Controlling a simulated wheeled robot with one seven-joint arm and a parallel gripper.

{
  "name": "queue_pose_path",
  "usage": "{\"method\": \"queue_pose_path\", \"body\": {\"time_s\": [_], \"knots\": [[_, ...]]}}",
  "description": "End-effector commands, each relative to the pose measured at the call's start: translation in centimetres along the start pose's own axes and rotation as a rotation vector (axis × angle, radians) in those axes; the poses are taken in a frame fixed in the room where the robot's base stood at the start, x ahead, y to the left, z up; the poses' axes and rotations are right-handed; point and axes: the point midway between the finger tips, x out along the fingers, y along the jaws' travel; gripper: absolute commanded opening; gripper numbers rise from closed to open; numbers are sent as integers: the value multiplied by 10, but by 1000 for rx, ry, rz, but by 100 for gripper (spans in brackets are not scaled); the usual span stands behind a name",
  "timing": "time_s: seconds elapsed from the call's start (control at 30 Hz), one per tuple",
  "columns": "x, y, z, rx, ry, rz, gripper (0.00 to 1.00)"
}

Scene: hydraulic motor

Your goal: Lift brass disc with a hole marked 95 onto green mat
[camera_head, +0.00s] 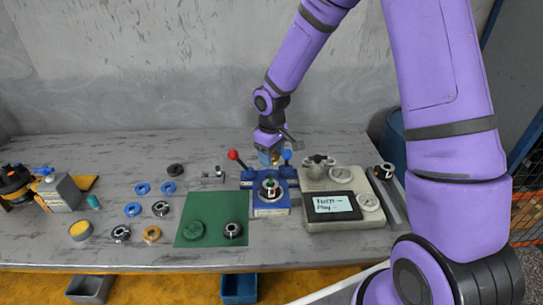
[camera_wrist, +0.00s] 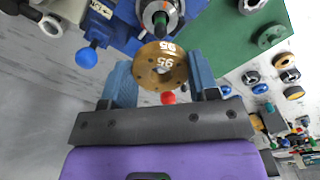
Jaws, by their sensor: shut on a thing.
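The brass disc (camera_wrist: 152,82), with a central hole, several small holes and a white 95 on it, is between the blue fingers of my gripper (camera_wrist: 161,72) in the wrist view. My gripper is shut on it. In the head view my gripper (camera_head: 270,152) is behind the blue fixture, to the right of and beyond the green mat; the disc is too small to make out clearly there. The green mat (camera_head: 212,209) lies flat at the front middle of the table and shows at the upper right of the wrist view (camera_wrist: 232,38).
The blue fixture (camera_head: 270,208) with red and blue knobs stands between my gripper and the front edge. A green round part (camera_head: 194,230) and a metal ring (camera_head: 232,230) are on the mat's front half; its back half is clear. A beige unit (camera_head: 342,182) stands right.

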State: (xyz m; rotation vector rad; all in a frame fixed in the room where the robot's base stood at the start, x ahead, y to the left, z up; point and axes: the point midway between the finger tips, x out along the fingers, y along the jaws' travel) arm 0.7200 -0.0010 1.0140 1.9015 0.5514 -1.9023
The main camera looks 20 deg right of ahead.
Motion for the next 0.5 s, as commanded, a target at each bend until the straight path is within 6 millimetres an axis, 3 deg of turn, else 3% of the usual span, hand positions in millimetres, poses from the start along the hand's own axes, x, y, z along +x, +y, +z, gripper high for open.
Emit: {"method": "queue_pose_path", "body": {"time_s": [0.5], "knots": [[-13,0,0,2,1,1,24]]}}
